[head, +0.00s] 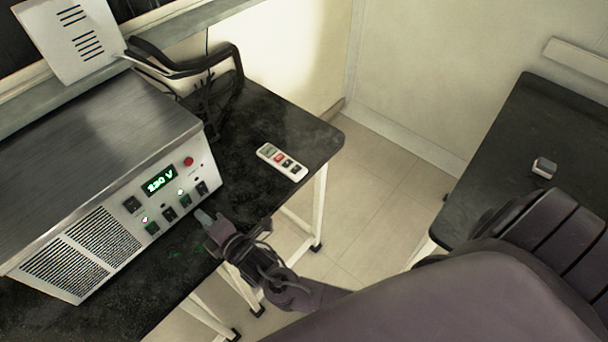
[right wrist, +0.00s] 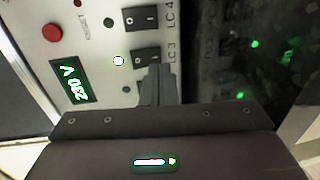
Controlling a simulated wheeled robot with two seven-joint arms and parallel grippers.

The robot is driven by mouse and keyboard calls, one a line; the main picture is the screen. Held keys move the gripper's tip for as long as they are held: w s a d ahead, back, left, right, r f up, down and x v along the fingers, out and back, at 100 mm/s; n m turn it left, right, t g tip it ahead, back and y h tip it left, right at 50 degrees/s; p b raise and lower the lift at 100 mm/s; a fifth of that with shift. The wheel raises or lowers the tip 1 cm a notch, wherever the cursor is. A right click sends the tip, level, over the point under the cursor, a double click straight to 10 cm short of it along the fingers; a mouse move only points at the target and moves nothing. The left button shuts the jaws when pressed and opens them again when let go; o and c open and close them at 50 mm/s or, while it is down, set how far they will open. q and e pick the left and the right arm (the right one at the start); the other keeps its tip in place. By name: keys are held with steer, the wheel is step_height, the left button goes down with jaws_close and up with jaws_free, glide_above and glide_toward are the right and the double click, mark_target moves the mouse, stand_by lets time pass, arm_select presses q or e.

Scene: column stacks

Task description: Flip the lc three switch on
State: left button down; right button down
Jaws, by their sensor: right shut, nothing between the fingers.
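The LC3 switch (right wrist: 146,57) is a dark rocker marked O and I, beside its LC3 label on the light front panel of a metal power unit. In the head view the LC3 switch (head: 185,200) sits in the lower row, second from the right. A white lamp (right wrist: 119,61) beside it is lit. My right gripper (head: 204,216) is shut and empty, close in front of the panel. In the right wrist view its fingertips (right wrist: 157,70) overlap the switch's lower edge; I cannot tell whether they touch. The rocker's position is unclear. My left gripper is not in view.
The LC4 switch (right wrist: 139,18) is right beside LC3. A red button (head: 188,161) and a green 230 V display (head: 160,181) are above the row. A white remote (head: 282,162) lies on the black table (head: 300,125). Another dark table (head: 490,150) stands at right.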

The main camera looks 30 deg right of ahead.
steer(key=b+v, duration=0.1)
steer(key=v, duration=1)
steer(key=s+d+f+m+g+h, duration=0.2)
steer(key=d+f+m+g+h, duration=0.25)
steer(key=d+m+g, duration=0.8)
steer(key=s+d+f+m+p, duration=0.1)
steer(key=s+f+m, duration=0.4)
steer(key=f, duration=0.6)
steer(key=shift+s+d+f+m, duration=0.2)
steer(key=shift+d+f+m, duration=0.1)
steer(key=shift+m, duration=0.35)
steer(key=shift+h, duration=0.25)
